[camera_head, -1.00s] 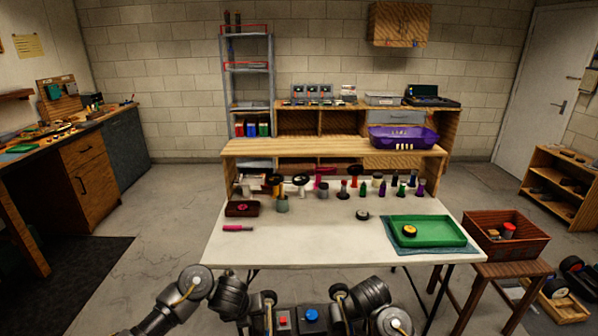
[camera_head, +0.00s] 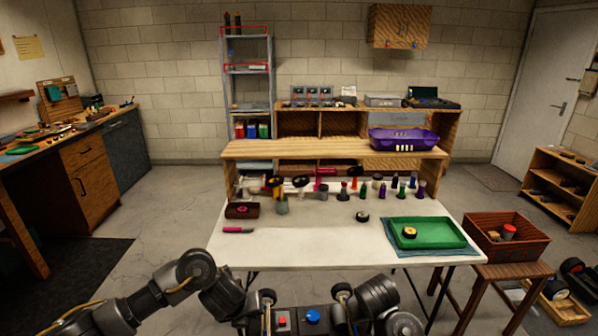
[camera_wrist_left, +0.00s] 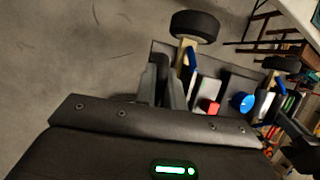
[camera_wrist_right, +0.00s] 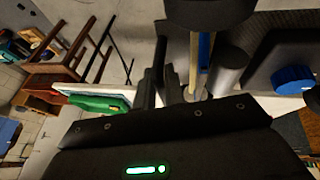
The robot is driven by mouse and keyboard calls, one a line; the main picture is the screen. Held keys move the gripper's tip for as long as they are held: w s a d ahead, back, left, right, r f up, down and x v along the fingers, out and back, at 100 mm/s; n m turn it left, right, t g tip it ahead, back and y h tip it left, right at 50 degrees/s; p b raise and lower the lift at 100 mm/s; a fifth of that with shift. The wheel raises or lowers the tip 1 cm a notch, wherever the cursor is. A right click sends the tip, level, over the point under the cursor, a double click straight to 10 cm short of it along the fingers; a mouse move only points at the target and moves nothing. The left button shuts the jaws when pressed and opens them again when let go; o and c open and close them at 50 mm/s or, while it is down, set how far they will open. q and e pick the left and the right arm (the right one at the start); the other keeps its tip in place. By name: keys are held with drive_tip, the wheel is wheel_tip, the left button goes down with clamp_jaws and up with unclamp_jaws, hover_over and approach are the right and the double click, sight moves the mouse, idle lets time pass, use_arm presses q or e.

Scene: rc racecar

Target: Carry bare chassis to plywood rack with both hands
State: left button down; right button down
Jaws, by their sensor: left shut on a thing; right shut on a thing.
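The chassis (camera_head: 297,323) is at the bottom middle of the head view, in front of the white table and partly cut off. It is a dark plate with wheels, a red block and a blue round part. It also shows in the left wrist view (camera_wrist_left: 236,82) and the right wrist view (camera_wrist_right: 268,62). My left gripper (camera_wrist_left: 174,72) is shut on its left side near a wheel. My right gripper (camera_wrist_right: 168,72) is shut on its right side near a wheel. An open wooden shelf (camera_head: 562,181) stands at the far right; I cannot tell if it is the plywood rack.
The white table (camera_head: 310,240) is just ahead, holding several bottles and a green tray (camera_head: 430,234). A stool with a brown crate (camera_head: 507,237) stands right of it. A wooden box with wheels (camera_head: 552,302) is on the floor at right. Floor at left is clear.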

use_arm(q)
drive_tip(key=shift+s, duration=0.15)
use_arm(e)
drive_tip(key=shift+a+r, duration=0.2)
drive_tip(key=shift+r, duration=0.05)
